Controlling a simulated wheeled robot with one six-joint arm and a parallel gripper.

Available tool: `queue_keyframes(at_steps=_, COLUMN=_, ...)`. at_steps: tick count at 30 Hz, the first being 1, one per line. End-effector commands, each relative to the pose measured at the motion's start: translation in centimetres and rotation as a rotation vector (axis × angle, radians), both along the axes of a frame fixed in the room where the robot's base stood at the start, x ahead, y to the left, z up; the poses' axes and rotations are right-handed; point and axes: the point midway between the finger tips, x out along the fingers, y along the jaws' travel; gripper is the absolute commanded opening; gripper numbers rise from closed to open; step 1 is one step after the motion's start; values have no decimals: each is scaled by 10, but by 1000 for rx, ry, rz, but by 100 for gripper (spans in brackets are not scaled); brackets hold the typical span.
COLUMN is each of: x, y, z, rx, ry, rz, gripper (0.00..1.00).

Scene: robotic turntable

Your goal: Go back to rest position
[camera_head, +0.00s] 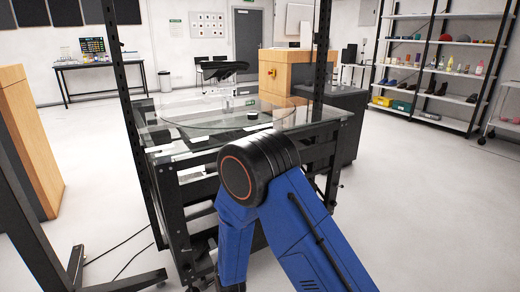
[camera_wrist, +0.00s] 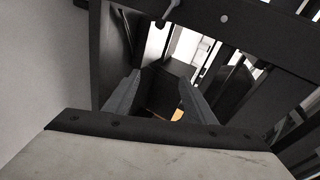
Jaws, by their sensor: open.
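My blue arm with its black elbow joint fills the lower middle of the head view, in front of the turntable frame. My gripper is hidden in the head view. In the wrist view, my gripper (camera_wrist: 158,95) shows two grey fingers spread apart with nothing between them. It faces dark frame beams and gaps below the table top. The glass turntable disc (camera_head: 215,113) lies on the glass-topped black frame (camera_head: 185,190). A small dark round item (camera_head: 252,115) sits on the disc.
A black upright post (camera_head: 128,110) stands left of the arm. A wooden cabinet (camera_head: 30,135) is at far left, and another wooden box (camera_head: 285,75) stands behind the table. Shelves (camera_head: 440,70) line the right side. The grey floor (camera_head: 430,210) at right is clear. Cables lie on the floor at lower left.

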Motion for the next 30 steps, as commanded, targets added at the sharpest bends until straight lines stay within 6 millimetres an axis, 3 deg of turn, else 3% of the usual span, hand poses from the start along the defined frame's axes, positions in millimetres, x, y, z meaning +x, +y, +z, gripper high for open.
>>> queue_keyframes(at_steps=1, x=6, y=-10, z=17, rx=-16, ry=7, rz=1, gripper=50)
queue_keyframes(at_steps=6, x=16, y=-40, z=59, rx=-92, ry=39, rz=28, gripper=50)
queue_keyframes(at_steps=14, x=18, y=-92, z=121, rx=-210, ry=81, rz=82, gripper=50)
queue_keyframes(at_steps=23, x=-1, y=-160, z=186, rx=-353, ry=124, rz=160, gripper=50)
queue_keyframes(at_steps=30, x=-32, y=-218, z=231, rx=-472, ry=153, rz=229, gripper=50)
